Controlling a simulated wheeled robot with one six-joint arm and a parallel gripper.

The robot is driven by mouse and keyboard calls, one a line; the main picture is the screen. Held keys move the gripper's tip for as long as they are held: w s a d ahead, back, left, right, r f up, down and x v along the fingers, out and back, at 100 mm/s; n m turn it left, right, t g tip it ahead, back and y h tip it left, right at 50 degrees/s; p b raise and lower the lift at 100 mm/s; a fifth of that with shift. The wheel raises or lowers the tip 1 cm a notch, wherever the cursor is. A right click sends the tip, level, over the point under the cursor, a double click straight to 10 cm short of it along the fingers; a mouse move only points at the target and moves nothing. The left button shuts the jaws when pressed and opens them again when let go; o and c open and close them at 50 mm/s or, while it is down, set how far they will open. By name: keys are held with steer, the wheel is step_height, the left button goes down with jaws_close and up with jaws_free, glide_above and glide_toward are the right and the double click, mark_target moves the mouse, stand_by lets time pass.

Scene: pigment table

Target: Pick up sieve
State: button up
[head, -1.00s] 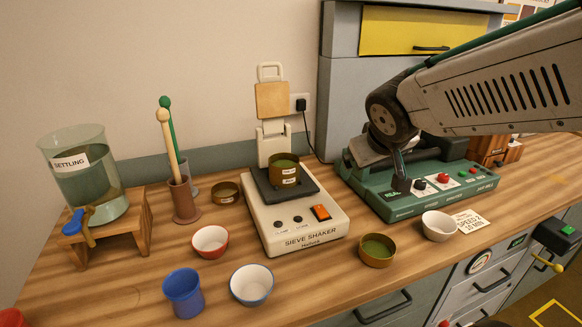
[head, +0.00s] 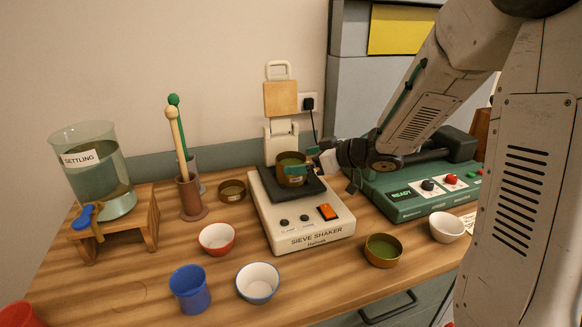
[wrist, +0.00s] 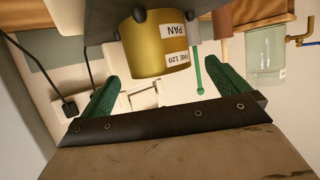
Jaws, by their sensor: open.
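The brass sieve (head: 291,160) stands upright on the dark plate of the sieve shaker (head: 310,228), with greenish content inside. In the wrist view the sieve (wrist: 150,52) appears turned over in the picture, with labels reading PAN and FINE 120. My gripper (head: 304,161) is at the sieve's right side, with one green finger crossing its front and the other near its back right. In the wrist view my gripper (wrist: 166,72) has its two green fingers wide apart, either side of the sieve's near part. Whether they touch it, I cannot tell.
A brass bowl with green content (head: 383,250) and a white bowl (head: 446,227) stand at front right. Another brass ring (head: 232,190) stands left of the shaker. The shaker's raised clamp (head: 281,140) is behind the sieve. The green READY machine (head: 420,190) is at right.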

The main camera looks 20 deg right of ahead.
mark_target(291, 162)
steer(key=x, duration=0.5)
steer(key=shift+d, duration=0.1)
steer(key=c, duration=1.1)
